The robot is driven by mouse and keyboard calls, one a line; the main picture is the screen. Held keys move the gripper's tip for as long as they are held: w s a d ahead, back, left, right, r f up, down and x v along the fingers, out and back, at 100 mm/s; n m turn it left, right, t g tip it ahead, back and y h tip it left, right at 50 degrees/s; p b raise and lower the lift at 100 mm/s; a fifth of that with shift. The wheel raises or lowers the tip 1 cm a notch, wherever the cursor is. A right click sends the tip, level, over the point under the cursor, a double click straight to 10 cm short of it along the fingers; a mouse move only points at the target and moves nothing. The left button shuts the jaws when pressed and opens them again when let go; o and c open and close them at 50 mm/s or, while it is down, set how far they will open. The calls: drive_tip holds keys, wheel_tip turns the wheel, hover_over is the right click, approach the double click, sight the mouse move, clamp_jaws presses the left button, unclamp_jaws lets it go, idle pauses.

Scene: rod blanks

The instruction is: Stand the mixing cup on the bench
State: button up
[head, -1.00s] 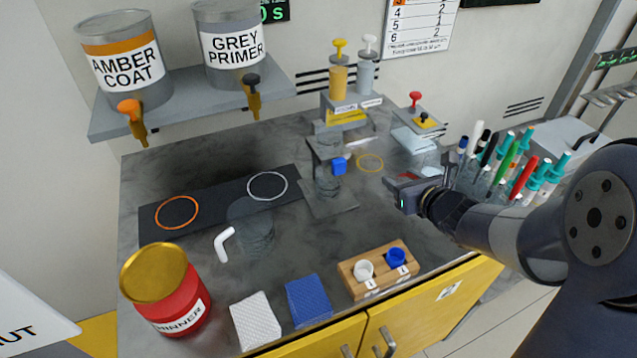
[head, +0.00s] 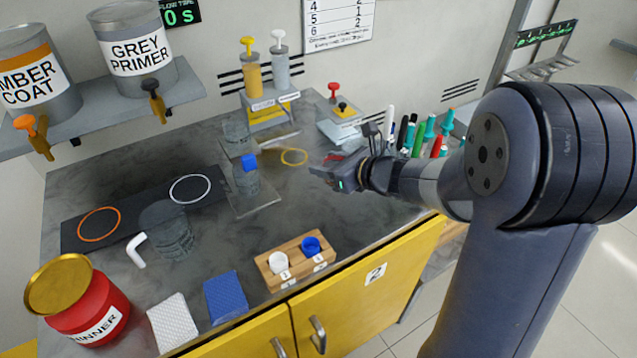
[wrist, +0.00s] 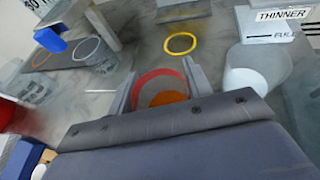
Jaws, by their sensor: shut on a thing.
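My gripper (head: 330,174) is held above the right part of the bench (head: 320,205), to the right of a yellow ring. In the wrist view, my gripper (wrist: 160,85) is shut on what looks like the mixing cup (wrist: 158,75), with a red curved edge and an orange round area between the fingers. Much of it is hidden by the gripper body. In the head view only a bit of red shows at the jaws. The yellow ring (head: 294,157) lies bare on the bench; it also shows ahead of the fingers in the wrist view (wrist: 180,44).
A stand with a blue clamp (head: 246,162) is left of the ring. Pens (head: 415,135) stand behind my arm. A clear jug (head: 168,232), a wooden block with two small cups (head: 295,262) and a red thinner can (head: 88,312) are nearer. Bare bench lies around the ring.

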sight(328, 194)
drive_tip(key=shift+f+b, duration=0.4)
drive_tip(key=shift+f, duration=2.35)
drive_tip(key=shift+f, duration=0.15)
drive_tip(key=o, duration=1)
drive_tip(key=shift+o, duration=0.2)
drive_tip(key=shift+r, duration=0.2)
drive_tip(key=shift+s+d+r, duration=0.15)
drive_tip(key=shift+d, duration=0.05)
drive_tip(key=v, duration=1.1)
drive_tip(key=shift+s+d, duration=0.15)
drive_tip(key=shift+s, duration=0.1)
